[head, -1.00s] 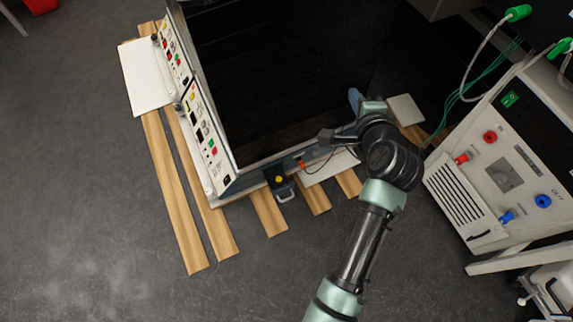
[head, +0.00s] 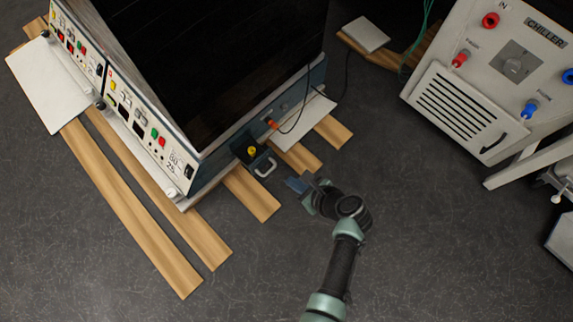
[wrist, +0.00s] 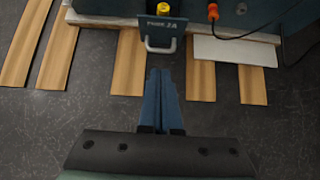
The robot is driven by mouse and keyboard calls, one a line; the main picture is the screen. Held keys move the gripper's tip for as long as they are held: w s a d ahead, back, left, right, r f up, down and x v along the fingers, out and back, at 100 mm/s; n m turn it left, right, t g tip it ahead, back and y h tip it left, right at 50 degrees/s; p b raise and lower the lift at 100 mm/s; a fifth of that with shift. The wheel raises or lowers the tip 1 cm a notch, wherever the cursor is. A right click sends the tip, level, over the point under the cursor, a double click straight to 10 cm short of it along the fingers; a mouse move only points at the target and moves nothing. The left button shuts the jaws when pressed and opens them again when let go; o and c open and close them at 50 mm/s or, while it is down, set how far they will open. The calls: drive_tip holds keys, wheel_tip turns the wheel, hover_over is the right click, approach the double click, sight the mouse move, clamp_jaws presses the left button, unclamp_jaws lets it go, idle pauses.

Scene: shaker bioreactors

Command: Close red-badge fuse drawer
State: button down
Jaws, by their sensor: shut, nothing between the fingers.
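A dark fuse drawer (head: 244,150) stands out from the blue-grey side of the shaker unit. It carries a yellow round badge or knob (head: 251,150) and a pale U-shaped handle (head: 265,167). In the wrist view, the drawer front (wrist: 157,23) reads what looks like "FUSE 2A", with the handle (wrist: 160,46) below. I see no red badge on this drawer; an orange-red cable plug (head: 271,124) sits beside it on the unit. My gripper (head: 292,183) is shut and empty. Its blue fingers (wrist: 159,72) point at the handle, with a visible gap.
The shaker unit (head: 215,70) rests over wooden slats (head: 252,194) on the grey floor. A black cable (head: 305,105) hangs from the plug. A white panel (head: 300,120) lies by the unit. The chiller (head: 440,90) stands at right. Floor around my arm is clear.

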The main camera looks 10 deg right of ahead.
sight(262, 163)
drive_tip(key=b+x, duration=0.3)
drive_tip(key=w+r+b+x, duration=0.1)
drive_tip(key=b+x, duration=0.2)
drive_tip(key=x, duration=0.1)
drive_tip(key=a+r+b+x, duration=0.1)
drive_tip(key=b+x, duration=0.1)
drive_tip(key=x, duration=0.2)
drive_tip(key=shift+w+a+f+b, duration=0.1)
drive_tip(key=shift+w+a+b, duration=0.05)
drive_tip(key=shift+w+b, duration=0.25)
